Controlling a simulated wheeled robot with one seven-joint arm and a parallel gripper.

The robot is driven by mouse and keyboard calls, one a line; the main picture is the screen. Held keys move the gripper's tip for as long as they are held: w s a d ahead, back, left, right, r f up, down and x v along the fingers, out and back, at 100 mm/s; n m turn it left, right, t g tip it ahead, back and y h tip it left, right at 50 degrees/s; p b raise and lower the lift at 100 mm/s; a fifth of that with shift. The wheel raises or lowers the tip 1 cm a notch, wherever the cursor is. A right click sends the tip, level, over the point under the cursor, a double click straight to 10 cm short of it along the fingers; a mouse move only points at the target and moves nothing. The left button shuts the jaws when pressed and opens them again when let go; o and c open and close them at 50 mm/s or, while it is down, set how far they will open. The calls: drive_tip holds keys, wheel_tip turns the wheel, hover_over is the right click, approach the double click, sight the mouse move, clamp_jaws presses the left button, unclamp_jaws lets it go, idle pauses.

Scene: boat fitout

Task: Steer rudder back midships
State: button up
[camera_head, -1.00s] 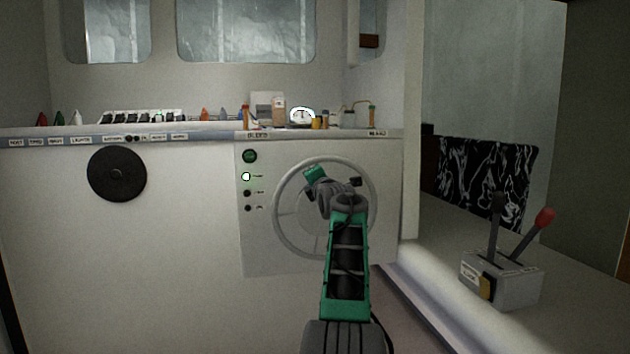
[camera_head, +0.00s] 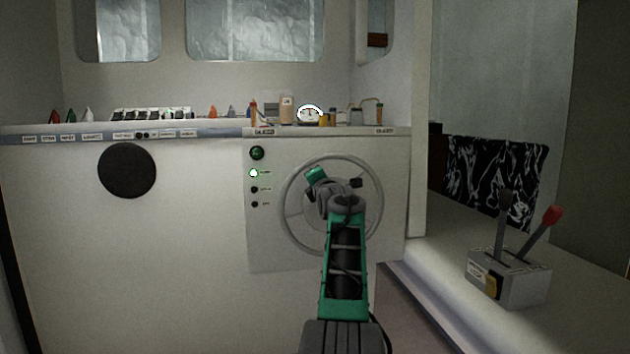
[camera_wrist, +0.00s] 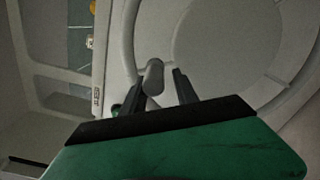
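The grey steering wheel (camera_head: 286,222) is mounted upright on the white console front, partly covered by my arm in the head view. In the wrist view its pale rim (camera_wrist: 130,38) curves past my gripper (camera_wrist: 160,76). A grey cylindrical knob (camera_wrist: 153,72) on the wheel stands between the two dark fingers, closer to the left one. The fingers are apart, and I see no clear grip on the knob. A small round white-faced gauge (camera_head: 309,114) sits on the console top. Its needle is too small to read. The fingertips cannot be made out in the head view.
A panel with a green button (camera_head: 257,153) and a lit indicator (camera_head: 254,173) is left of the wheel. A black disc (camera_head: 127,170) is further left. Small bottles and switches line the console top. A lever box (camera_head: 510,280) with red and black levers stands at right.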

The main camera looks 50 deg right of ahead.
drive_tip(key=shift+o, duration=0.8)
drive_tip(key=shift+r, duration=0.15)
drive_tip(key=shift+s+a, duration=0.15)
drive_tip(key=shift+s, duration=0.05)
drive_tip(key=v, duration=0.7)
drive_tip(key=shift+b, duration=0.35)
drive_tip(key=shift+s+a, duration=0.1)
drive_tip(key=shift+a, duration=0.05)
